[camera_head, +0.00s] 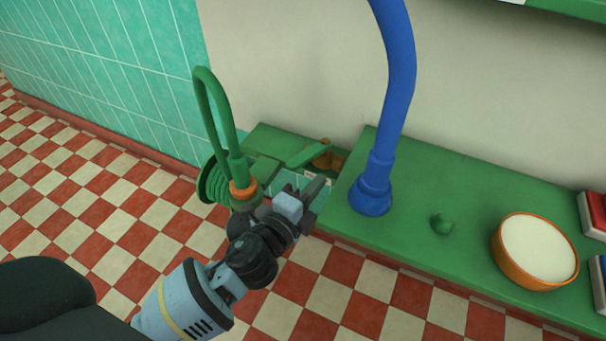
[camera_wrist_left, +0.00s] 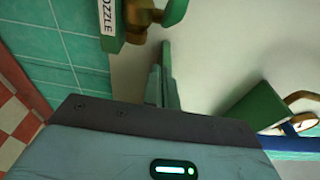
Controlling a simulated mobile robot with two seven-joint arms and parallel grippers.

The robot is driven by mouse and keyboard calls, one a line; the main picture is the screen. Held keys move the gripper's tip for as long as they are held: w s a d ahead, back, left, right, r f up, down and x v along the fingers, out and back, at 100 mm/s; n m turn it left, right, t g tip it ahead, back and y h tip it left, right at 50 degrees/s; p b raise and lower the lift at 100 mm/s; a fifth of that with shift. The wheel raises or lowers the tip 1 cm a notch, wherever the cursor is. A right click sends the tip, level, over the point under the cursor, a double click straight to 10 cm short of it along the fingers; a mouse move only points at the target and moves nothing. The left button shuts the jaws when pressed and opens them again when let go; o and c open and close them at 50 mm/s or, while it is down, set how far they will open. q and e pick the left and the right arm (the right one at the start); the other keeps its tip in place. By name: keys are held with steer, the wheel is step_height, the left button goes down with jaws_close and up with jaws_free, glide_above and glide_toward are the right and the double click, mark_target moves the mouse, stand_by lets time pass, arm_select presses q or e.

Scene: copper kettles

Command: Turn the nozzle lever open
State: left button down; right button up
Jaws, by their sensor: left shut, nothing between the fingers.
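The brass nozzle (camera_head: 328,160) sits low against the wall, behind the green counter's left end. In the left wrist view, the brass nozzle (camera_wrist_left: 140,18) and part of the green lever (camera_wrist_left: 174,11) show at the top edge, beside a white label (camera_wrist_left: 107,16) reading NOZZLE. My left gripper (camera_head: 316,187) is shut and empty, in front of and below the nozzle in the head view. Its fingers (camera_wrist_left: 165,78) show below the lever in the wrist view, with a visible gap to it. My right gripper is out of view.
A green hose loop (camera_head: 209,95) with an orange collar (camera_head: 243,189) stands just left of my left gripper. A thick blue pipe (camera_head: 374,180) rises from the green counter (camera_head: 465,190) on the right. An orange bowl (camera_head: 522,280) and a green knob (camera_head: 441,223) are farther right.

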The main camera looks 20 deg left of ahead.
mark_target(310, 154)
arm_select(q)
steer(key=w+a, duration=0.2)
steer(key=a, duration=0.1)
steer(key=shift+a+b, duration=0.3)
steer(key=shift+b, duration=0.05)
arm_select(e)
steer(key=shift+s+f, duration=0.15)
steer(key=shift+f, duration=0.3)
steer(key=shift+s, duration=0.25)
arm_select(q)
steer(key=shift+a, duration=0.1)
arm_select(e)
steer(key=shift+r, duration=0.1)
